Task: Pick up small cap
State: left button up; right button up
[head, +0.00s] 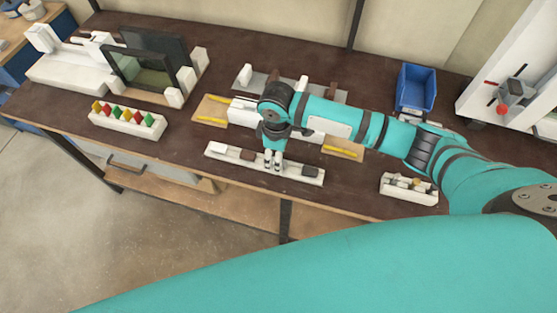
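My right gripper (273,160) points down over the middle of a long white tray (290,172) near the table's front edge. Its two light fingertips are close together. I cannot tell whether there is anything between them. The tray holds a white block (218,148) at its left end, a brown block (248,155) just left of the gripper and a dark block (310,170) to its right. I cannot tell which of these, if any, is the small cap; the fingers hide part of the tray. My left gripper is not in view.
A fixture with yellow bars (340,151) lies behind the tray, partly under my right arm. A blue bin (415,88) stands behind the arm. A white rack with coloured pieces (129,121) is at left, and a small white tray (409,189) at right.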

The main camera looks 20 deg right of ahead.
notch_tip(320, 180, down, 2)
jog(key=shift+f, duration=0.4)
jog(key=c, duration=0.8)
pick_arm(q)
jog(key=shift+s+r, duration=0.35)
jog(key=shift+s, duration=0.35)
pick_arm(e)
jog(key=shift+c, duration=0.2)
jog(key=shift+r, duration=0.1)
